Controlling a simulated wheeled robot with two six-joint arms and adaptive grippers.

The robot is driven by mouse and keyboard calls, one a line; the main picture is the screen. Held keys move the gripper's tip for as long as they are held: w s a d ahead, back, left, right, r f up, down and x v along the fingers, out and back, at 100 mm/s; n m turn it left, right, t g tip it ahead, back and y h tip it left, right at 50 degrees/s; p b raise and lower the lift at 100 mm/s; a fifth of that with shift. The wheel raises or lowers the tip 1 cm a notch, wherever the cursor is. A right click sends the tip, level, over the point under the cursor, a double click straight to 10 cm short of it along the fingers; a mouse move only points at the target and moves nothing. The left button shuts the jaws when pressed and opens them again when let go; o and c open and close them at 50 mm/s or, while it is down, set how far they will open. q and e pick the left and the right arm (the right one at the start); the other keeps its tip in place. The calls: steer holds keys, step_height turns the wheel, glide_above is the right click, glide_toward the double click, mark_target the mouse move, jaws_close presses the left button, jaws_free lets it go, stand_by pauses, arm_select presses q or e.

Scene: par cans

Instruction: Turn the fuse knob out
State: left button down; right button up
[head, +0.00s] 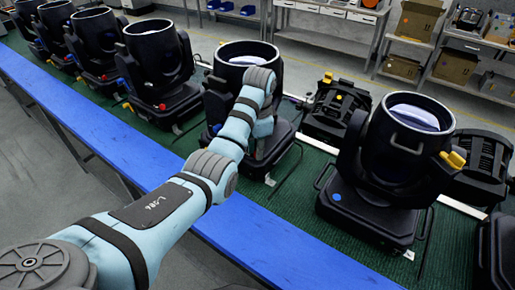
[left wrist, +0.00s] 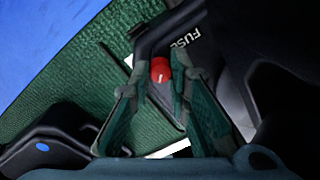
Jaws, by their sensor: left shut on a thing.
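The red fuse knob (left wrist: 160,70) shows in the left wrist view, just below the white FUSE lettering on the black housing of a par can. My left gripper (left wrist: 158,78) has one finger on each side of the knob and is shut on it. In the head view my left arm reaches to the middle par can (head: 236,62), and the arm hides the knob and the fingertips there. How far the knob is turned cannot be told. My right gripper is in neither view.
Several par cans stand in a row on a green mat (head: 284,205) with a blue front edge (head: 130,140). Another par can (head: 375,200) with a blue dot stands to the right, close to my arm. Shelves with cardboard boxes (head: 418,18) stand at the back.

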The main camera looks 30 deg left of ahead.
arm_select(q)
steer(key=c, duration=1.5)
jaws_free()
steer(key=shift+w, duration=0.1)
steer(key=shift+n, duration=0.3)
